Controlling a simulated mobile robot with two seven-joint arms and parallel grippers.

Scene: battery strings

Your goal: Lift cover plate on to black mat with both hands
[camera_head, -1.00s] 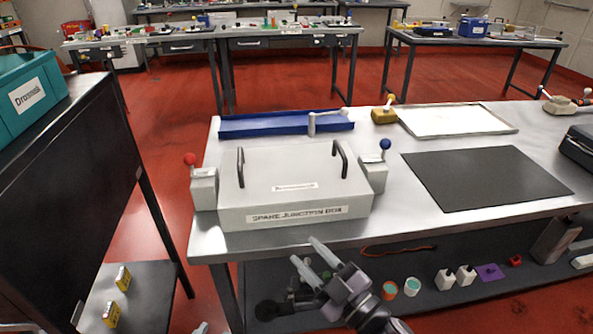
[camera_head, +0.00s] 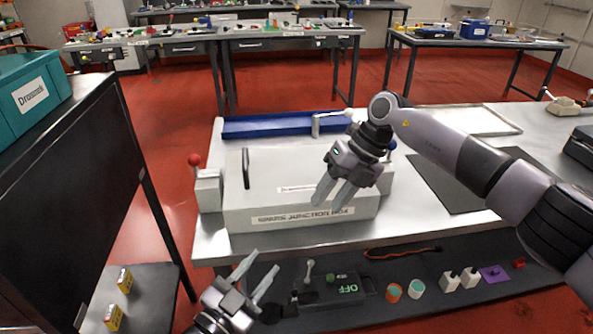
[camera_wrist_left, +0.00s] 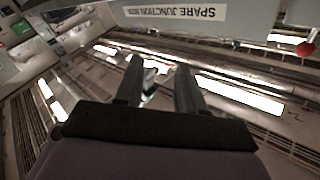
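The cover plate is the light grey top of the box labelled "SPARE JUNCTION BOX" (camera_head: 265,183), on the metal table. Its left black handle (camera_head: 246,168) shows; the right handle is hidden behind my right arm. My right gripper (camera_head: 332,196) is open and empty, above the front right part of the box. My left gripper (camera_head: 262,274) is open and empty, low in front of the table edge. The left wrist view shows its open fingers (camera_wrist_left: 160,80) and the box front (camera_wrist_left: 215,25) upside down. The black mat (camera_head: 447,190) lies flat to the right, partly covered by my right arm.
A red-knobbed clamp block (camera_head: 208,188) stands at the box's left side; a blue-knobbed one is mostly hidden at its right. A blue tray (camera_head: 270,127) lies behind. A white tray (camera_head: 480,120) is behind the mat. A lower shelf holds a device reading "OFF" (camera_head: 345,290).

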